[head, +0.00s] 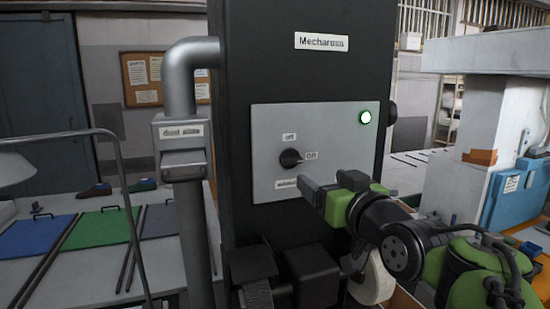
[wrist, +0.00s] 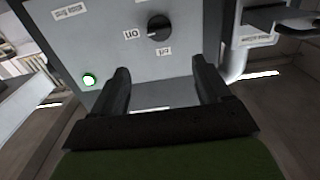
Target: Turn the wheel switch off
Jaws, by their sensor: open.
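The wheel switch is a round black knob (head: 290,159) on a grey panel (head: 325,125) of a dark machine. Its white mark points right, toward the "on" label (head: 311,155); the "off" label (head: 289,137) is above it. In the wrist view the knob (wrist: 158,27) shows upside down, its mark toward "on" (wrist: 132,34). A round green lamp (head: 365,117) glows at the panel's upper right. My gripper (head: 328,184) is open and empty, in front of the panel, below and right of the knob. In the wrist view the knob lies beyond the fingertips (wrist: 160,66), apart from them.
A grey pipe (head: 185,120) with a labelled slide box (head: 181,145) runs up left of the panel. Black machine parts (head: 312,275) and a pale wheel (head: 372,282) stick out below it. A bench with coloured mats (head: 100,228) lies at left. The space before the knob is clear.

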